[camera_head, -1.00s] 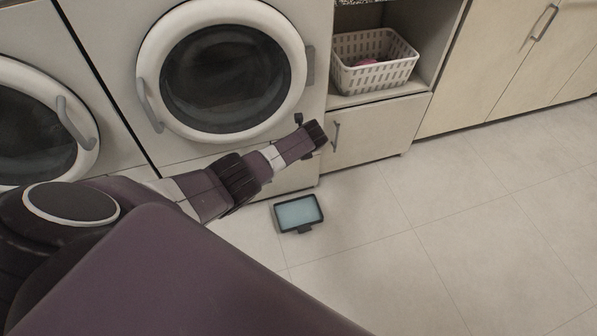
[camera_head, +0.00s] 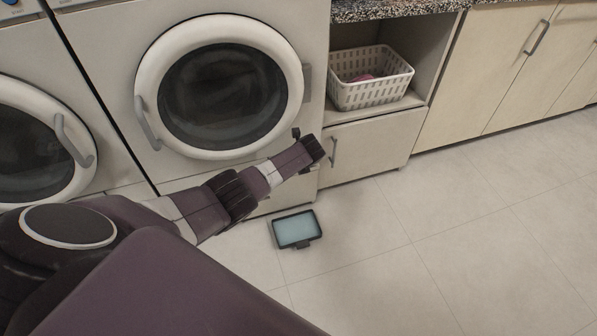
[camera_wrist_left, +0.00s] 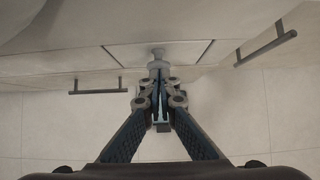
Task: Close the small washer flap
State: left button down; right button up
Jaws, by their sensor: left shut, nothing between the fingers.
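My left gripper (camera_wrist_left: 158,80) is shut and empty, pointing at the lower front of the middle washer. In the head view my left arm reaches right across the washer's base and hides most of that area. In the left wrist view, a thin dark outline marks a small panel (camera_wrist_left: 185,52) low on the pale front, perhaps the flap. A small grey knob-like part (camera_wrist_left: 158,52) shows at the fingertips; I cannot tell if they touch it. A dark bar handle (camera_wrist_left: 98,91) lies left of the fingers. How far the flap stands open is unclear.
The washer's round door (camera_head: 220,85) is shut. A dark-framed pale panel (camera_head: 297,229) is low by the floor, below my arm. A white basket (camera_head: 370,90) stands in the open shelf above a handled cabinet (camera_head: 365,145). The floor at the right (camera_head: 450,230) is clear.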

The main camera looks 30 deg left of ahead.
pick_arm(q)
jog(key=v, duration=1.1)
jog(key=shift+s+d+r, duration=0.2)
jog(key=shift+r, duration=0.05)
